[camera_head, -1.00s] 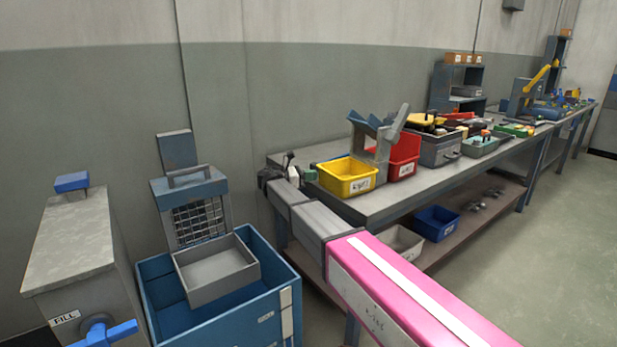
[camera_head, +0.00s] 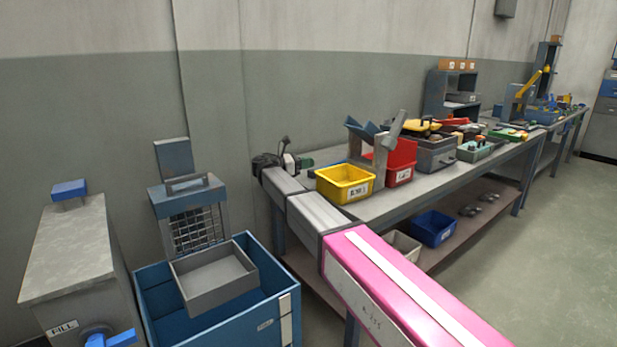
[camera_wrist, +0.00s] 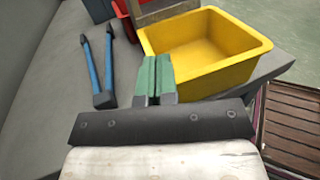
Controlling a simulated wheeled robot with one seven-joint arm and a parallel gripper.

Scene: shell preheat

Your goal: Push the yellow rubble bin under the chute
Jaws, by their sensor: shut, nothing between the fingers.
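The yellow bin (camera_head: 344,186) stands upright near the left end of the workbench, a white label on its front. It is empty in the wrist view (camera_wrist: 245,73). A grey stand with a blue V-shaped top (camera_head: 368,130) and a sloping grey piece, apparently the chute, is just behind it. My gripper (camera_head: 308,162) is at the bin's left; its green fingers (camera_wrist: 152,72) are shut together with nothing between them. In the wrist view their tips are close to the bin's near left side; I cannot tell whether they touch.
A red bin (camera_head: 402,172) stands behind and right of the yellow one. A blue-handled tool (camera_wrist: 96,70) lies left of my fingers. Grey toolboxes (camera_head: 434,154) are farther along the bench. A blue bin (camera_head: 433,228) is on the lower shelf. Floor at right is clear.

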